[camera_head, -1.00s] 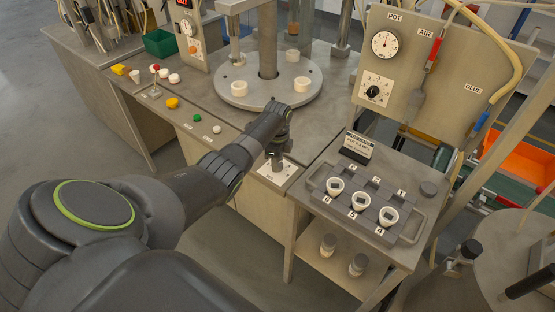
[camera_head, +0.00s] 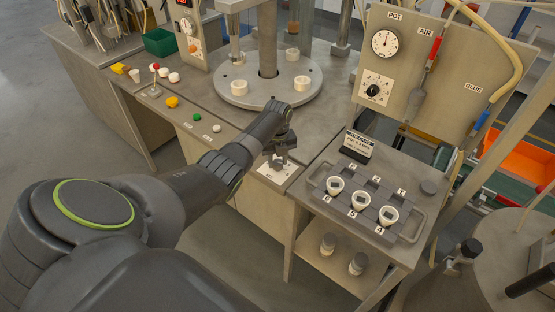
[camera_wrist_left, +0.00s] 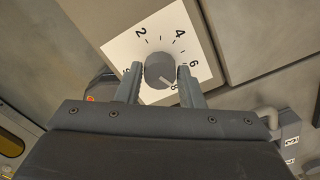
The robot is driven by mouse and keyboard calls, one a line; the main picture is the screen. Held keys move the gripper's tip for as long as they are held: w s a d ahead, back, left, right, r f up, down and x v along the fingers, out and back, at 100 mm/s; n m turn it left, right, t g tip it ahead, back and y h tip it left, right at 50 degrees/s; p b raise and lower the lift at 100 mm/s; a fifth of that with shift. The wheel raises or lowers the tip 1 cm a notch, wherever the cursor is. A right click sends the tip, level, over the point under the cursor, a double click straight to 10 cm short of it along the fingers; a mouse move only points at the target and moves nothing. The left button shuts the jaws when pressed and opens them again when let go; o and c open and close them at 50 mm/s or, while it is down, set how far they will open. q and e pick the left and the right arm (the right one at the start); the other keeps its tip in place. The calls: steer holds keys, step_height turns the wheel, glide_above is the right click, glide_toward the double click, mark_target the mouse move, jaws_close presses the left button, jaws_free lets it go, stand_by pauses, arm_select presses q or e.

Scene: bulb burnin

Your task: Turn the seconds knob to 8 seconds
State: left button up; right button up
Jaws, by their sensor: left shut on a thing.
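The seconds knob (camera_wrist_left: 160,66) is a round grey knob on a white dial plate (camera_wrist_left: 140,47) marked 2, 4, 6 and 8. Its pale pointer line points down and right, close to the 8, which is partly hidden by my gripper. My left gripper (camera_wrist_left: 160,74) is shut on the knob, one finger on each side. In the head view, my left gripper (camera_head: 279,160) is over the white plate (camera_head: 289,178) at the bench's front edge. The knob itself is hidden there. My right gripper is not in view.
A grey tray (camera_head: 318,192) with several white cups stands right of the plate, behind it a small sign (camera_head: 358,144). A panel with a POT gauge (camera_head: 385,43) and another black knob (camera_head: 373,91) rises behind. A round turntable (camera_head: 240,98) stands farther back.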

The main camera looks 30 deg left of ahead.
arm_select(q)
steer(key=shift+m, duration=2.2)
steer(key=o, duration=1)
